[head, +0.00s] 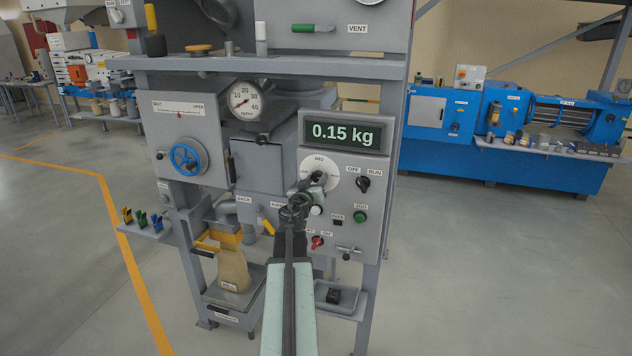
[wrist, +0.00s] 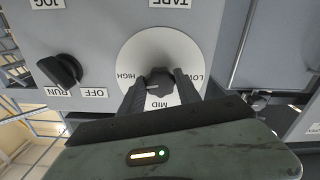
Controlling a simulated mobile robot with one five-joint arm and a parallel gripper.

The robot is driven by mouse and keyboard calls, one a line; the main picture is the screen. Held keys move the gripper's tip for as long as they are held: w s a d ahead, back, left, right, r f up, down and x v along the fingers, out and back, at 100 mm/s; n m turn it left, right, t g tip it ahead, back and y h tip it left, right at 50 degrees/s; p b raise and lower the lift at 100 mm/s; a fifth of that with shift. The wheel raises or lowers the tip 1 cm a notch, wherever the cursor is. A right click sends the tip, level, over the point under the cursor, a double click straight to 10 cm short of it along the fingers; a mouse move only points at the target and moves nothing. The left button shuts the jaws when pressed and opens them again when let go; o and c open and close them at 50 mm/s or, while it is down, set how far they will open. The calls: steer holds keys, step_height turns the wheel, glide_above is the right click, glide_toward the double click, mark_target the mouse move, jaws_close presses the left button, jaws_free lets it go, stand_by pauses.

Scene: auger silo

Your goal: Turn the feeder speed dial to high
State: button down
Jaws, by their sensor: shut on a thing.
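The feeder speed dial is a white round plate (head: 314,162) on the grey control panel, below the 0.15 kg display. In the wrist view, the plate (wrist: 150,44) appears upside down, with HIGH at left, LOW at right and MID at the bottom. Its dark knob (wrist: 161,78) sits at the plate's centre. My gripper (wrist: 160,76) has one finger on each side of the knob and is shut on it. In the head view, my gripper (head: 317,181) covers much of the dial. I cannot clearly tell which label the knob points to.
The black OFF/RUN switch (head: 363,184) is right of the dial, with a green button (head: 360,217) below it. A red toggle (head: 317,242) and yellow-handled lever (head: 266,226) are lower. A bag (head: 233,270) stands at lower left. The floor at right is open.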

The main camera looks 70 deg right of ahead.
steer(key=shift+m, duration=1)
steer(key=c, duration=0.9)
jaws_free()
steer(key=shift+o, duration=0.2)
steer(key=a, duration=0.7)
steer(key=shift+s+a, duration=0.2)
steer(key=shift+a, duration=0.2)
